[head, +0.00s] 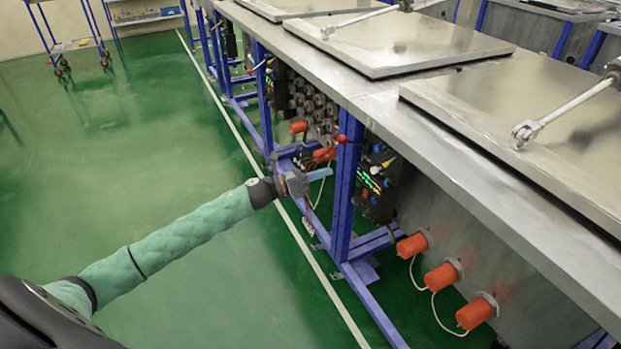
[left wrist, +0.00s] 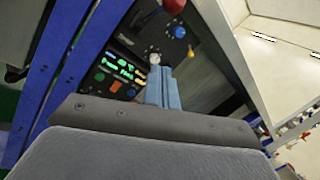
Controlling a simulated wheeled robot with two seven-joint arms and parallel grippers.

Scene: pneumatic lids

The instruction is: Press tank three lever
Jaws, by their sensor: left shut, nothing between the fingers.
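My left gripper (head: 326,173) is shut and empty, its blue fingers pointing at a dark control panel (head: 371,185) on the side of the tank line. The left wrist view shows the same fingers (left wrist: 163,88) in front of the panel, with a pale round knob (left wrist: 155,59) just beyond their tips; I cannot tell if they touch. A red ball-ended lever (head: 342,139) sticks out by the blue post. A blue knob (left wrist: 180,32) and a yellow knob (left wrist: 191,51) are beside it. No tank number is readable. My right gripper is not in view.
Blue frame posts (head: 346,185) stand close to my gripper. The steel tabletop (head: 440,150) with metal lids (head: 400,42) overhangs the panels. Orange plugs with white cables (head: 443,277) stick out at lower right. The green floor (head: 150,130) at left is clear.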

